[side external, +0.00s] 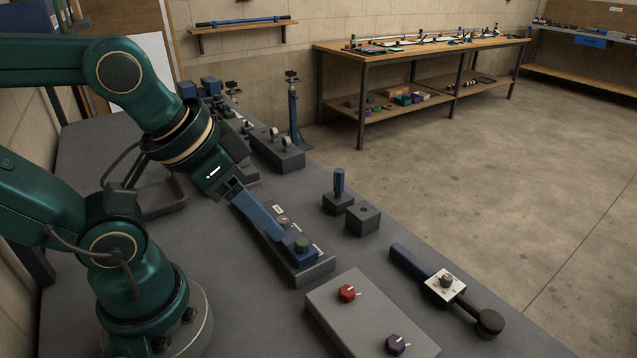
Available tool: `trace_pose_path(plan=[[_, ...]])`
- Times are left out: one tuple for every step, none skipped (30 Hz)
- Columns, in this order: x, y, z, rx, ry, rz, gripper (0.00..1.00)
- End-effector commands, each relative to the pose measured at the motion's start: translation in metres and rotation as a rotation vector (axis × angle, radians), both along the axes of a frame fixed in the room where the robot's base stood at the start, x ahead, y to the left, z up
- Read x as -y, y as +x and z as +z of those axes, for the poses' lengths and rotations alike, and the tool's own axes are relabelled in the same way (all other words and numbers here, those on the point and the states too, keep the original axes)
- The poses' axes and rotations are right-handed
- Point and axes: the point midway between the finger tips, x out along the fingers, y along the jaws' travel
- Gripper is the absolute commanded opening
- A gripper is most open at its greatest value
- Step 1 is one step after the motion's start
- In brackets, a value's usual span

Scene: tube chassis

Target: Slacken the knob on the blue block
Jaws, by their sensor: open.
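The dark blue block (298,252) sits at the near end of a long grey fixture (316,272). A lighter blue bar (262,218) slopes along the fixture from near my gripper to the block. My gripper (233,188) is open over the far end of this bar, apart from the green knob. It is small and dark in this view, and whether it touches the bar cannot be told.
Grey blocks (363,219), one with an upright blue handle (339,183), stand right of the fixture. A dark blue tool (413,262) lies near the bench's right edge.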

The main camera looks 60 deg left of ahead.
Motion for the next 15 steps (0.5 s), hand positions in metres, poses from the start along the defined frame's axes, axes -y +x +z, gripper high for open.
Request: trace_pose_path(plan=[[0.0, 0.0, 0.0, 0.0, 0.0, 0.0, 0.5], [0.0, 0.0, 0.0, 0.0, 0.0, 0.0, 0.5], [0.0, 0.0, 0.0, 0.0, 0.0, 0.0, 0.59], [0.0, 0.0, 0.0, 0.0, 0.001, -0.003, 0.59], [0.0, 0.0, 0.0, 0.0, 0.004, -0.008, 0.59], [0.0, 0.0, 0.0, -0.001, 0.011, -0.02, 0.59], [0.0, 0.0, 0.0, -0.002, 0.019, -0.036, 0.59], [0.0, -0.001, 0.0, -0.003, 0.03, -0.056, 0.59], [0.0, 0.0, 0.002, 0.001, 0.048, -0.089, 0.59], [0.0, 0.001, 0.004, 0.007, 0.065, -0.119, 0.59], [0.0, 0.003, 0.007, 0.009, 0.083, -0.152, 0.59], [-0.001, 0.006, 0.009, 0.006, 0.109, -0.199, 0.59], [-0.002, 0.009, 0.011, -0.002, 0.13, -0.234, 0.59], [-0.003, 0.012, 0.013, -0.011, 0.152, -0.268, 0.59], [-0.006, 0.018, 0.014, -0.029, 0.179, -0.314, 0.59]])
